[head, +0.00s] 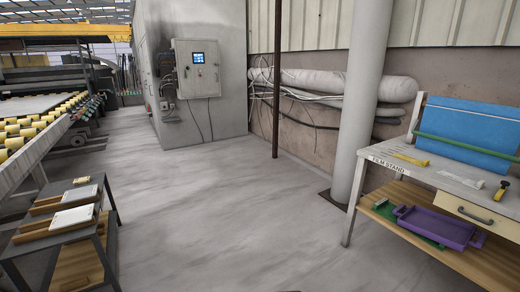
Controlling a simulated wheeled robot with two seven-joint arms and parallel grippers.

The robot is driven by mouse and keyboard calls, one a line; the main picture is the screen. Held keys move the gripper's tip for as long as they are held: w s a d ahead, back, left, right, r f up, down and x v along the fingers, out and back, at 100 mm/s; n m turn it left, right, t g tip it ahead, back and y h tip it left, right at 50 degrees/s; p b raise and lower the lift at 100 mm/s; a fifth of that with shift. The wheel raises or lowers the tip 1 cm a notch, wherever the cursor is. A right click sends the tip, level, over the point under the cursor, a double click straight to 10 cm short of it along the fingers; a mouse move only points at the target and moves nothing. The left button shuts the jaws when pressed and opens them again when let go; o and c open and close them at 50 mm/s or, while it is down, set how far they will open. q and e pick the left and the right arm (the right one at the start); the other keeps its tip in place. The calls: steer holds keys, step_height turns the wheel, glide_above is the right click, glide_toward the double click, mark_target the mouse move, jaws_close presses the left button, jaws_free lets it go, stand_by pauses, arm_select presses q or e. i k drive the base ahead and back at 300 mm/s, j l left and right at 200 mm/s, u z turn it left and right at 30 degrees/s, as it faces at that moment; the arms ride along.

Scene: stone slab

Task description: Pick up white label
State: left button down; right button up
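Neither of my grippers is in the head view. I cannot tell for sure which thing is the white label. White rectangular pieces lie in wooden trays on the dark metal rack at lower left: a nearer one (73,217) and a farther one (79,194). A small pale piece (82,181) lies at the farther tray's back end. A small white strip (471,182) lies on the table marked FILM STAND at right. All these pieces lie apart from any gripper in view.
The dark rack (104,228) stands at lower left beside a roller conveyor (25,133). The film stand table (440,168) holds a yellow tool (409,159); a purple tray (440,227) sits on its lower shelf. A grey column (359,100) stands left of it. The middle floor is clear.

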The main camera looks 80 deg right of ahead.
mark_target(480, 184)
steer(key=z, duration=4.25)
steer(key=i+z, duration=0.2)
steer(key=i, duration=0.25)
steer(key=i+j+z, duration=0.1)
steer(key=i+z, duration=0.15)
steer(key=i, duration=0.15)
steer(key=i+j+z, duration=0.2)
steer(key=i, duration=0.2)
